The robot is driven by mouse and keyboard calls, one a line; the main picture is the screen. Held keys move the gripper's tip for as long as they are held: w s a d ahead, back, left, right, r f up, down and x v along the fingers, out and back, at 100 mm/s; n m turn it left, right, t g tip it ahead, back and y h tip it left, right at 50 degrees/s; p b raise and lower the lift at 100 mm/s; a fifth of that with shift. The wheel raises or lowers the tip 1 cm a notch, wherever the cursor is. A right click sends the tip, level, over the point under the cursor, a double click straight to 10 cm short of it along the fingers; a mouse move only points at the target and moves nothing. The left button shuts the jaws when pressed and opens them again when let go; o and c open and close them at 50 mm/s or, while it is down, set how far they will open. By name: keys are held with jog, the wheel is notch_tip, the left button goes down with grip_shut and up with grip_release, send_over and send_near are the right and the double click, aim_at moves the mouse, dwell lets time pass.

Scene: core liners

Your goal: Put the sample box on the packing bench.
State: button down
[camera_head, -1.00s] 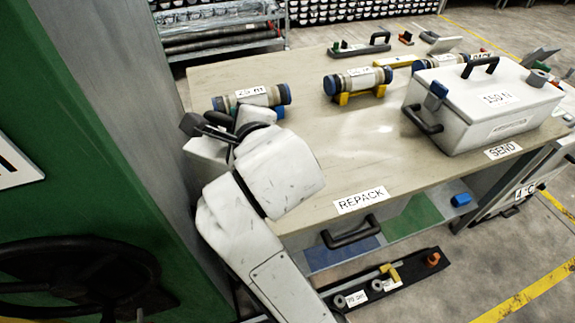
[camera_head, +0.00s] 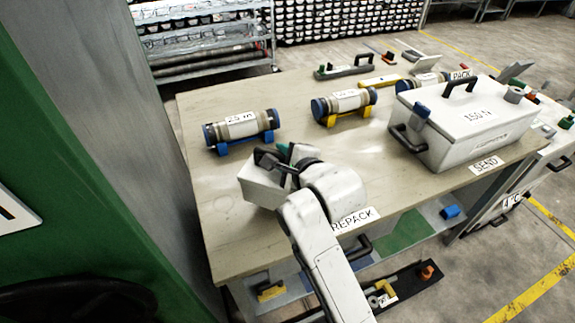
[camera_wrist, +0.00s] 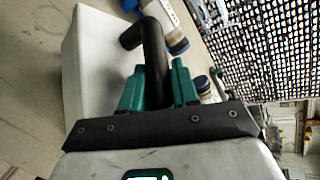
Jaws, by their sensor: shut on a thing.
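The sample box (camera_head: 258,192), a small white box with a black handle, is over the front left part of the packing bench (camera_head: 222,240). The bench has a pale wooden top with REPACK and SEND labels. My gripper (camera_head: 284,160) is shut on the black handle. In the wrist view, the green fingers of my gripper (camera_wrist: 155,88) close around the handle (camera_wrist: 154,55), with the white box (camera_wrist: 95,65) beyond. I cannot tell whether the box touches the bench top. My arm hides its right side.
Core tubes lie on a blue cradle (camera_head: 240,130) and a yellow cradle (camera_head: 345,105) behind the box. Bare bench top lies left and right of the box.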

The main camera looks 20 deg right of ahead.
jog(key=shift+w+d+f, duration=0.15)
jog(key=shift+d+f, duration=0.05)
jog(key=shift+d, duration=0.1)
jog(key=shift+d+f+p, duration=0.15)
jog(key=shift+f+p, duration=0.1)
jog(key=shift+f, duration=0.7)
jog(key=shift+d+f+p, duration=0.1)
jog(key=shift+f+p, duration=0.1)
jog(key=shift+f, duration=0.7)
jog(key=c, duration=0.8)
grip_release()
jog(key=shift+f, duration=0.15)
jog(key=shift+c, duration=0.2)
jog(key=b+v, duration=0.1)
jog(key=v, duration=1.1)
